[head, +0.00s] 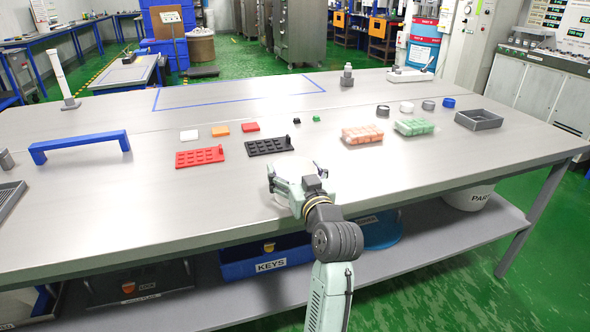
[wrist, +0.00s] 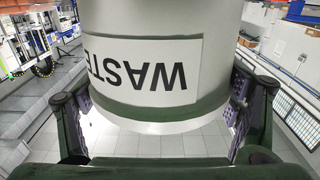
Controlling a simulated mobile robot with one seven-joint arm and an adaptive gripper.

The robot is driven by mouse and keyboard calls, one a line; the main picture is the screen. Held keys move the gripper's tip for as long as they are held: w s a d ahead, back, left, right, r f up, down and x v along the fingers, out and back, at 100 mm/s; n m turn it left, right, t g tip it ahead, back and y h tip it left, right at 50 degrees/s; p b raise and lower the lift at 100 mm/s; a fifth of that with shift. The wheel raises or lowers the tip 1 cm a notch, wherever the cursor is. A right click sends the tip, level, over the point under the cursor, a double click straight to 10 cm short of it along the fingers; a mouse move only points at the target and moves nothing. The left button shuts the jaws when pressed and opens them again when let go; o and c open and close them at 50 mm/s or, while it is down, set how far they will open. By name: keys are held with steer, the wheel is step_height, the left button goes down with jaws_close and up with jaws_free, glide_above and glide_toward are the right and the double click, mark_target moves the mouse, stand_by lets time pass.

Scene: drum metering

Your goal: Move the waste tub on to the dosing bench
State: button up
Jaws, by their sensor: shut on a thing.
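The white waste tub (wrist: 165,18) fills the middle of the wrist view, with its WASTE label upside down there. My gripper (wrist: 160,112) is shut on it, one finger on each side. In the head view my gripper (head: 292,182) is at the front edge of the large grey steel bench (head: 150,215), right of middle. A pale round top between the fingers looks like the tub (head: 291,166), mostly hidden by my gripper. I cannot tell whether it touches the bench top.
Behind my gripper lie a black tray (head: 269,146), a red tray (head: 200,156), orange blocks (head: 362,134) and green blocks (head: 414,127). A blue handle-like bar (head: 80,145) stands at left. A blue outline (head: 240,93) encloses clear bench at the back. The front left is bare.

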steer(key=o, duration=1.1)
steer(key=shift+f, duration=0.15)
